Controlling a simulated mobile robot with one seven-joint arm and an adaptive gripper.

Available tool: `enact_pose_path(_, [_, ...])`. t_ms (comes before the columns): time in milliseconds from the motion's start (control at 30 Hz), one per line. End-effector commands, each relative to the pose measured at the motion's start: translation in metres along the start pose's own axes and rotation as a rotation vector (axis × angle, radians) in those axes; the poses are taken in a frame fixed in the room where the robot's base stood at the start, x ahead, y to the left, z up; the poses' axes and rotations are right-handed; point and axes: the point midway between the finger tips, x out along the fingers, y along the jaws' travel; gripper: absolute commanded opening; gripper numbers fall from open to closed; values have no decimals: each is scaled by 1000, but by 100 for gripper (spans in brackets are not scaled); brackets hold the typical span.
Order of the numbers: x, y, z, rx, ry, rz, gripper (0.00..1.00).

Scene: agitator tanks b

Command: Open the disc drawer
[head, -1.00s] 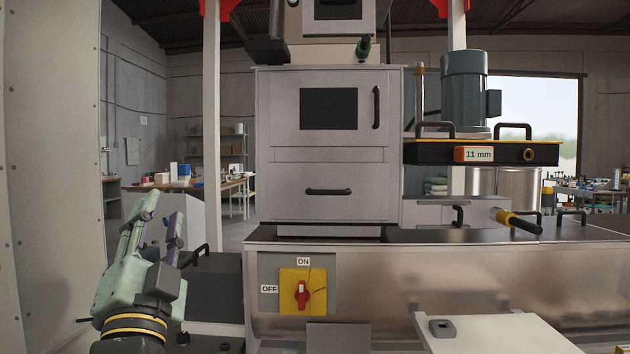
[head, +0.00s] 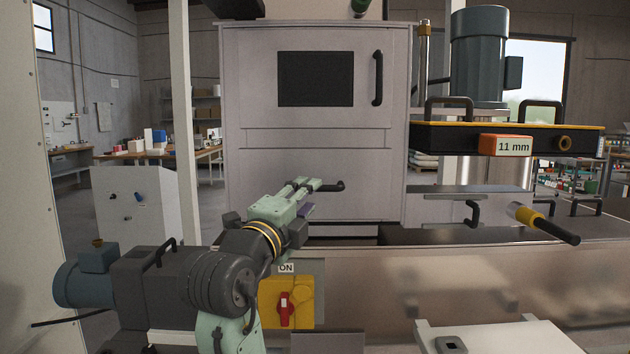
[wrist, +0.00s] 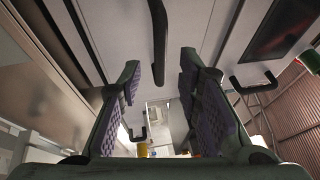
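The grey cabinet has a lower drawer front (head: 270,165) with a black bar handle (head: 332,187). The drawer looks shut. My gripper (head: 308,188) reaches in from the lower left, its fingertips at the left part of this handle. In the wrist view my gripper (wrist: 160,82) is open, with purple pads facing each other. The handle (wrist: 159,45) runs down the picture between the two fingers, with gaps on both sides. I cannot tell whether any finger touches it. My fingers partly hide the handle's left end in the head view.
Above the drawer is a door with a dark window (head: 316,79) and vertical handle (head: 377,78). To the right are a black unit labelled 11 mm (head: 513,146) and a yellow-collared lever (head: 543,223). A red switch (head: 284,309) sits below my arm.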

Motion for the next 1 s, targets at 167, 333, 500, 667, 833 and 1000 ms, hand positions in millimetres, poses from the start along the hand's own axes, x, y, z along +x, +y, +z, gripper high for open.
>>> enact_pose_path(167, [32,-2,0,-4,2,1,31])
enact_pose_path(333, [48,-1,1,-4,-1,0,31])
enact_pose_path(500, [52,0,1,-2,-1,-1,31])
enact_pose_path(667, [51,0,1,-2,-2,-1,31])
enact_pose_path(833, [51,0,1,-2,-2,-1,21])
enact_pose_path(1000, [51,0,1,-2,-2,-1,10])
